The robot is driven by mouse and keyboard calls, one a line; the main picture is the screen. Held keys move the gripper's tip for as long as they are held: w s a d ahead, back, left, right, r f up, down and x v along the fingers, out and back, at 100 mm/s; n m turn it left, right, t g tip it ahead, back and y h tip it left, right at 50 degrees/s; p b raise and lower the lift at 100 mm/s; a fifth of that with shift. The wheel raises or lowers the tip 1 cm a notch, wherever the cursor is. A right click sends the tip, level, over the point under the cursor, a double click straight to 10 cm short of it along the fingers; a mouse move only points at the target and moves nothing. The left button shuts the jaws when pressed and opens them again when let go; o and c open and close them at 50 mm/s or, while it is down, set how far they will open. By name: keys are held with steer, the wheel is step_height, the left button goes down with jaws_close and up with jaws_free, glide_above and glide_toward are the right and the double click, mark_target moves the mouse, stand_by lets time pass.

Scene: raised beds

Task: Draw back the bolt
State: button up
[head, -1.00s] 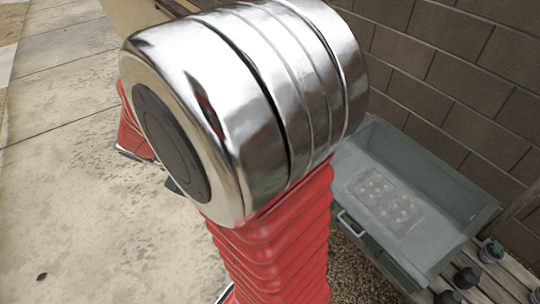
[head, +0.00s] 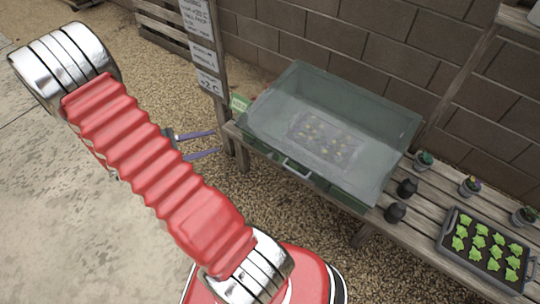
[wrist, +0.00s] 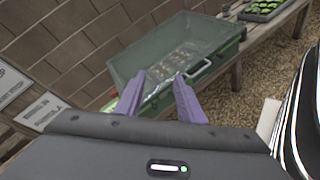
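I cannot make out a bolt in either view. A green box with a clear lid (head: 395,118) stands on the slatted bench, its lid down. It has a pale handle (head: 298,168) on its front wall; the handle also shows in the wrist view (wrist: 199,68). My gripper (head: 217,143) has two purple fingers spread apart with nothing between them. It is left of the box, apart from it, over the gravel by a wooden post. In the wrist view my gripper (wrist: 159,78) points towards the box, which lies beyond the fingertips.
A post with signs (head: 207,83) stands left of the box. A block wall (head: 345,50) closes the back. Gravel and paving in front are free.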

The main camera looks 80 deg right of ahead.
steer(key=s+d+f+n+h, duration=0.2)
steer(key=d+f, duration=0.1)
steer(key=f, duration=0.4)
steer(key=s+d+f+n+h, duration=0.2)
steer(key=d+f+n, duration=0.15)
steer(key=f, duration=0.25)
steer(key=n+t+h, duration=0.2)
steer(key=n+t, duration=0.1)
steer(key=n, duration=0.1)
glide_toward(269, 157)
steer(key=a, duration=0.3)
steer(key=shift+w+d+f, duration=0.25)
steer(key=shift+w, duration=0.2)
steer(key=shift+x, duration=6.85)
steer(key=shift+w+d, duration=0.1)
steer(key=shift+w, duration=0.05)
steer(key=shift+c, duration=0.5)
jaws_close()
